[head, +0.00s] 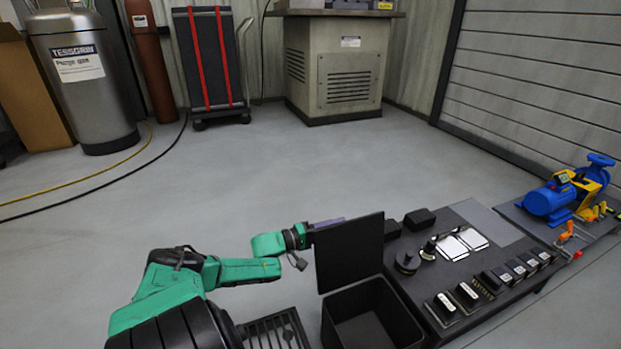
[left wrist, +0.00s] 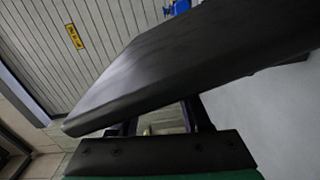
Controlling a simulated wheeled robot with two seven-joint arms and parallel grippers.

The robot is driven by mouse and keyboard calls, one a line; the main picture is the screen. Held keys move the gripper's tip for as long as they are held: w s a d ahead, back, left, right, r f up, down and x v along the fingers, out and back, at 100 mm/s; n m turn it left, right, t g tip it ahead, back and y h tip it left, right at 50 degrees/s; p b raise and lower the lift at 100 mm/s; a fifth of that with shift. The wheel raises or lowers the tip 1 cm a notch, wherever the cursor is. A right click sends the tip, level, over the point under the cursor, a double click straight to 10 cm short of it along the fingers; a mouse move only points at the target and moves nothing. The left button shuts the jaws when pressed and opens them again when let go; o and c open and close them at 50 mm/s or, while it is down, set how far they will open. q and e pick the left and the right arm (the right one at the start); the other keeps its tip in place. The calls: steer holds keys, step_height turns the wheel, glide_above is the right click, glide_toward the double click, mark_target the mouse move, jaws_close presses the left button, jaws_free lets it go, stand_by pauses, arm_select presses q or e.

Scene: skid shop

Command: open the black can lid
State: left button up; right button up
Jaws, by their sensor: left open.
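The black can (head: 372,318) stands on the floor at the bottom centre of the head view, and I see into its dark inside. Its black lid (head: 349,253) stands up steeply above the opening. My left gripper (head: 328,222) is open at the lid's upper left edge, partly hidden behind the lid. In the left wrist view the lid (left wrist: 200,65) is a large dark slanted panel crossing just beyond the fingers (left wrist: 165,122). Whether the fingers touch it, I cannot tell. My right gripper is not in view.
A low dark bench (head: 470,265) with several small parts stands right of the can. A blue pump (head: 550,200) sits at its far right. A slotted black grate (head: 273,332) lies left of the can. The floor behind is clear up to a cart (head: 212,60) and cabinet (head: 340,65).

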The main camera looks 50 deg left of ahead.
arm_select(q)
steer(key=p+v, duration=0.3)
steer(key=v, duration=0.8)
steer(key=shift+s+p, duration=0.35)
steer(key=shift+s, duration=0.05)
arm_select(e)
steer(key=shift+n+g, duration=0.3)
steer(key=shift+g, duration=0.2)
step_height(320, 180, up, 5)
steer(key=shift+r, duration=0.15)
arm_select(q)
steer(key=shift+a, duration=0.1)
